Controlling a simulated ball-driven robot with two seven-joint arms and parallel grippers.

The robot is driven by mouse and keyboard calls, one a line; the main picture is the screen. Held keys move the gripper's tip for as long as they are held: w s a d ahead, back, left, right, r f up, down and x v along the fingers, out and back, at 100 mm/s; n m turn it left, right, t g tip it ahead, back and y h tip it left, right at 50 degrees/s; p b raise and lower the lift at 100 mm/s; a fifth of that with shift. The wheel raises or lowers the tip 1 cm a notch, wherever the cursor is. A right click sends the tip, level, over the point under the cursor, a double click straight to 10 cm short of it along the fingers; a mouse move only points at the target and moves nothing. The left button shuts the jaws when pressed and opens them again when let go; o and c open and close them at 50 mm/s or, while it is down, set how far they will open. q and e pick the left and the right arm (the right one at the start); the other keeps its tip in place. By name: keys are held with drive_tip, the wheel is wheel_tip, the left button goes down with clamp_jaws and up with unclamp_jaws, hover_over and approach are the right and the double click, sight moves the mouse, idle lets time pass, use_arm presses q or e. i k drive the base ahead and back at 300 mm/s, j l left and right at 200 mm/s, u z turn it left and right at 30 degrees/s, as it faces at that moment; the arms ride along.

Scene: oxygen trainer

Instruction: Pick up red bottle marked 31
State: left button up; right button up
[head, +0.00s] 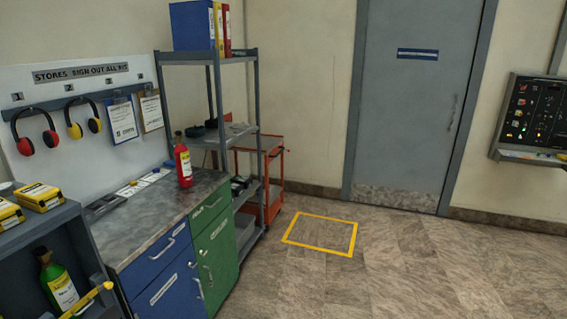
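A red bottle (184,166) with a yellow label and a dark cap stands upright on the grey top of the workbench (150,218), near its back right corner. The marking on its label is too small to read. Neither of my grippers shows in the head view.
A grey shelf unit (213,100) with binders stands right of the workbench, with a red trolley (274,180) behind it. A green bottle (60,284) stands in the dark shelf at lower left. The floor around the yellow square (320,218) is clear. A grey door (412,110) is at the back.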

sight(182, 154)
drive_tip(key=i+z, duration=0.15)
drive_tip(key=i, duration=1.1)
